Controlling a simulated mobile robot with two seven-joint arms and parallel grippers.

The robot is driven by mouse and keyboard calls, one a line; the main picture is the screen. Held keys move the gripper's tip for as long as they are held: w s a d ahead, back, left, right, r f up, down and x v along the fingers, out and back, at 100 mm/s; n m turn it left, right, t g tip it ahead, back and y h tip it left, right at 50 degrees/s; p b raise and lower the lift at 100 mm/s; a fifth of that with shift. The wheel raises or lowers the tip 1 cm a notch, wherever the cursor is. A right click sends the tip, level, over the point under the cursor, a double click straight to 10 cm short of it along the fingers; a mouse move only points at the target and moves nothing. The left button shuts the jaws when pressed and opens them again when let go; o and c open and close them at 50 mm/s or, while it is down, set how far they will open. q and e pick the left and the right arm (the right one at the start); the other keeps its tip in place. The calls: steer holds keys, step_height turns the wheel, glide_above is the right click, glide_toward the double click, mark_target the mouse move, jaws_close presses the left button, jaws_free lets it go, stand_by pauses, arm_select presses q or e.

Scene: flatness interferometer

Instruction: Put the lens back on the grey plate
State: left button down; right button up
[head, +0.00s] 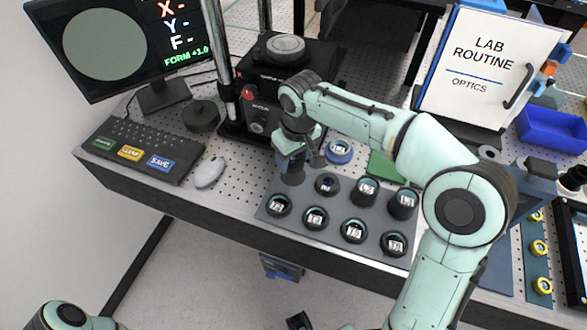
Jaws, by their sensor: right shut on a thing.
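The grey plate (334,238) lies near the front edge of the perforated table. It bears several dark round lenses with labels, such as one at its front left (278,204) and one at its front right (395,243). My right gripper (291,165), with blue fingers, points down over the plate's back left corner. It is shut on a dark round lens (293,178), largely hidden by the fingers. I cannot tell whether this lens touches the plate. My left arm shows only at the bottom left edge, and I cannot make out its gripper.
A blue-ringed part (338,151) lies behind the plate. The interferometer (262,115) stands behind my right gripper. A mouse (209,171) and keyboard (135,145) lie to the left. A sign (488,65) and a blue bin (553,130) stand at right.

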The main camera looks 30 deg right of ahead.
mark_target(295, 161)
steer(key=shift+f+b, duration=0.3)
steer(key=shift+f, duration=1.9)
steer(key=shift+f, duration=0.25)
steer(key=o, duration=1.2)
steer(key=shift+c, duration=0.2)
steer(key=shift+r, duration=0.15)
steer(key=shift+r, duration=0.4)
steer(key=r, duration=0.3)
steer(key=s+r+p, duration=0.1)
steer(key=r, duration=0.3)
steer(key=r+p, duration=0.1)
steer(key=r, duration=0.3)
steer(key=shift+s+r, duration=0.15)
steer(key=shift+s, duration=0.05)
